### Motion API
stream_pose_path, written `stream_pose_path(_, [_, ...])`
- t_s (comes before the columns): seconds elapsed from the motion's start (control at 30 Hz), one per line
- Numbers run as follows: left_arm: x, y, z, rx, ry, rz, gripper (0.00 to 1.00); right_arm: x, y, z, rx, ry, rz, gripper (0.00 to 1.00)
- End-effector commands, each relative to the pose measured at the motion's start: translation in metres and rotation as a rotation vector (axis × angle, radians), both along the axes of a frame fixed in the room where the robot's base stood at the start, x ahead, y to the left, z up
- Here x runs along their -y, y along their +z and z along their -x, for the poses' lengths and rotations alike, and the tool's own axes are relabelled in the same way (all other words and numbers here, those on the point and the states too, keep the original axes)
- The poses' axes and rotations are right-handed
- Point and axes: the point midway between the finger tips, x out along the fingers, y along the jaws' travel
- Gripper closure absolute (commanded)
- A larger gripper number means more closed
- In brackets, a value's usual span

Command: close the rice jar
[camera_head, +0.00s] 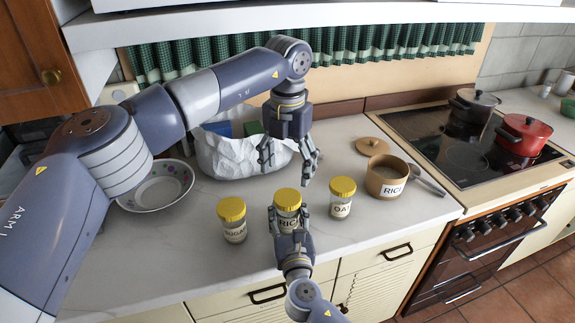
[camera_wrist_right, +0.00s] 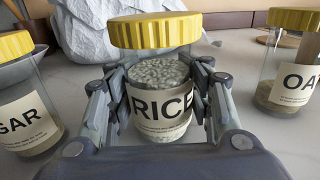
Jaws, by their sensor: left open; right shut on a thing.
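A glass jar labelled RICE (camera_head: 289,219), also in the right wrist view (camera_wrist_right: 160,98), stands on the counter with white grains inside. Its yellow lid (camera_head: 287,197) sits on top, also in the right wrist view (camera_wrist_right: 154,31); I cannot tell whether it is tightened. My right gripper (camera_head: 287,226) is shut around the jar's body, one finger on each side (camera_wrist_right: 160,105). My left gripper (camera_head: 288,173) is open and empty just above the lid, pointing down.
Yellow-lidded jars labelled SUGAR (camera_head: 234,228) and OATS (camera_head: 341,207) flank it closely. A brown canister labelled RICE (camera_head: 384,182) stands open at right, its wooden lid (camera_head: 371,146) behind it. A white bag (camera_head: 235,155) and bowl (camera_head: 157,187) are left.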

Motion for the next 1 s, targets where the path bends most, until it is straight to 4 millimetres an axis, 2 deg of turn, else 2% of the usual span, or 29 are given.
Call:
stream_pose_path(0.17, [0.0,-0.002,0.0,-0.001,-0.002,0.0,0.3,0.0,0.0,0.0,0.0,0.0,0.0,1.0])
stream_pose_path(0.27, [0.0,-0.01,0.001,-0.003,-0.003,-0.001,0.3,0.0,0.0,0.0,0.0,0.0,0.0,1.0])
stream_pose_path(0.7, [0.0,-0.071,0.001,-0.003,-0.003,0.0,0.3,0.0,0.0,0.0,0.0,0.0,0.0,1.0])
stream_pose_path(1.0, [0.0,-0.081,0.0,0.0,-0.004,0.0,0.3,0.0,0.0,0.0,0.0,0.0,0.0,1.0])
